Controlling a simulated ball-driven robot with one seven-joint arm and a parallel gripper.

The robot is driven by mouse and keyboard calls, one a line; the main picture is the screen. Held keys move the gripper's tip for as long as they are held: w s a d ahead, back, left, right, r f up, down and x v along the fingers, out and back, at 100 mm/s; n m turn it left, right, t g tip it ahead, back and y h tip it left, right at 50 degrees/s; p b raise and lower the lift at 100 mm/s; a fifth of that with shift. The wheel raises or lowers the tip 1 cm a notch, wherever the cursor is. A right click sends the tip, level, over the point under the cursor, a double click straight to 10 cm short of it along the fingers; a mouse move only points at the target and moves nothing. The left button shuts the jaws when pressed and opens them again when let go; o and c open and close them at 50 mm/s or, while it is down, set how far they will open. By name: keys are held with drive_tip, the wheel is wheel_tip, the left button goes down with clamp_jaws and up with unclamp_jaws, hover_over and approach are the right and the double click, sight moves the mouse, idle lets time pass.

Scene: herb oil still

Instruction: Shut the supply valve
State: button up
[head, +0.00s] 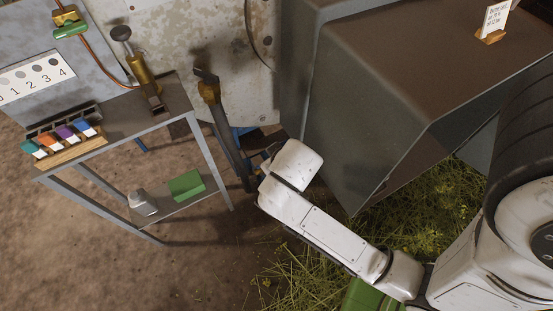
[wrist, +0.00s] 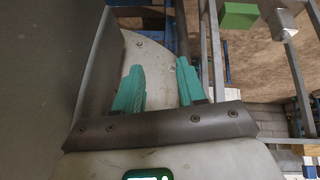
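A brass valve body with a dark lever (head: 207,84) sits on top of a thick dark upright pipe (head: 228,140) beside the metal stand; I cannot tell for sure whether it is the supply valve. A smaller brass fitting with a green handle (head: 70,29) is on the copper pipe at the upper left. My gripper (wrist: 158,88) shows two teal fingers standing apart with nothing held between them. In the head view, my white wrist hides the fingers, near the pipe's lower part. No valve is clear in the wrist view.
A large grey cabinet (head: 370,110) stands close to my arm's right.

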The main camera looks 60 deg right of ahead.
sight(194, 71)
drive_tip(key=shift+d, duration=0.1)
drive_tip(key=w+d+r+m+t+h+p, duration=0.25)
drive_tip(key=w+d+r+t+h, duration=0.35)
drive_tip(key=w+d+r, duration=0.5)
drive_tip(key=w+n+t+y+p, duration=0.1)
drive_tip(key=n+t+y, duration=0.1)
drive_tip(key=y, duration=0.1)
drive_tip(key=w+a+n+t+y+p, duration=0.1)
drive_tip(key=w+n+t+y, duration=0.1)
drive_tip(key=y, duration=0.1)
drive_tip(key=w+n+t+y+p, duration=0.1)
drive_tip(key=w+n+t+y, duration=0.1)
drive_tip(key=n+t+y, duration=0.1)
drive_tip(key=shift+w+a+f+y, duration=0.25)
drive_tip(key=shift+a+y, duration=0.15)
drive_tip(key=shift+y, duration=0.1)
drive_tip(key=w+b, duration=0.1)
drive_tip(key=w, duration=0.9)
drive_tip(key=shift+d, duration=0.15)
drive_tip(key=shift+r, duration=0.1)
drive_tip(key=shift+c, duration=0.5)
